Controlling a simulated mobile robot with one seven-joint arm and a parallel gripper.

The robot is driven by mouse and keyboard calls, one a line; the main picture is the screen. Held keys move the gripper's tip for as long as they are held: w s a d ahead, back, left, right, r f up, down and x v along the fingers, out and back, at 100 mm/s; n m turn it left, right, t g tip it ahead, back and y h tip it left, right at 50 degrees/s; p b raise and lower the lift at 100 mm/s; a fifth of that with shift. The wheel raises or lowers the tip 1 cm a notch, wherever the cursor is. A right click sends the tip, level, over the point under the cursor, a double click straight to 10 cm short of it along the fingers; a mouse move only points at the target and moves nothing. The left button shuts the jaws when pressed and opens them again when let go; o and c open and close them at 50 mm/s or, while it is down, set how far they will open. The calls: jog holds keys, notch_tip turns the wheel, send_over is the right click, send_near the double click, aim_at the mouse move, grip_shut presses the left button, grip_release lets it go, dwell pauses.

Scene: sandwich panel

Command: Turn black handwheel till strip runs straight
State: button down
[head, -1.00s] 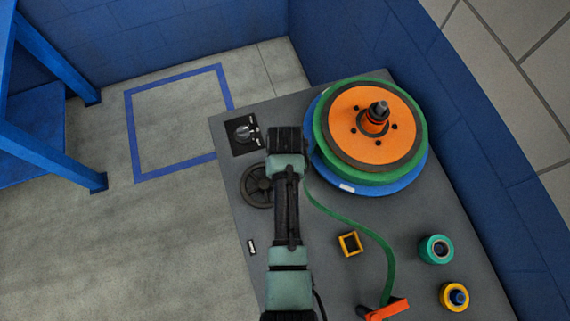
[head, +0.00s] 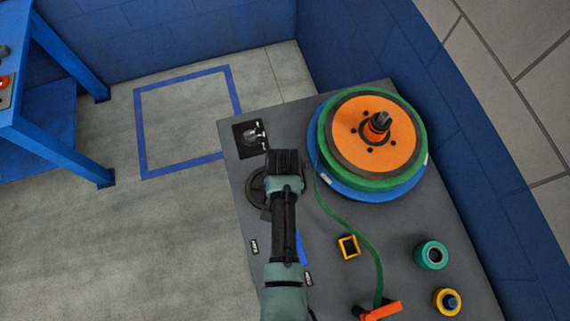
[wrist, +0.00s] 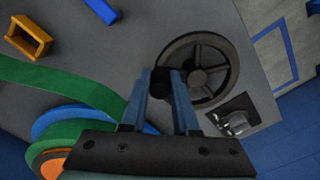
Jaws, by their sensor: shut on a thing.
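The black handwheel (wrist: 204,68) lies on the grey panel, its spokes and hub clear in the wrist view. In the head view the handwheel (head: 256,190) is partly covered by my arm. My gripper (wrist: 165,85) is shut on a dark part at the wheel's rim, probably its knob; the fingers hide most of it. In the head view my gripper (head: 285,163) hides its own fingertips. The green strip (head: 358,238) leaves the stacked reel (head: 374,133) and runs in a bent curve to an orange lever (head: 380,310). The strip (wrist: 65,83) also shows in the wrist view.
A black plate with a metal knob (head: 251,138) sits beyond the wheel. A yellow square frame (head: 348,247), a teal roller (head: 431,255) and a yellow roller (head: 447,301) stand on the panel (head: 410,220). A blue piece (head: 301,248) is partly behind my arm.

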dwell(0.3)
jog(key=c, duration=0.7)
grip_release()
jog(key=shift+r, duration=0.1)
notch_tip(320, 180, up, 13)
jog(key=shift+f+b, duration=0.1)
jog(key=shift+b, duration=0.6)
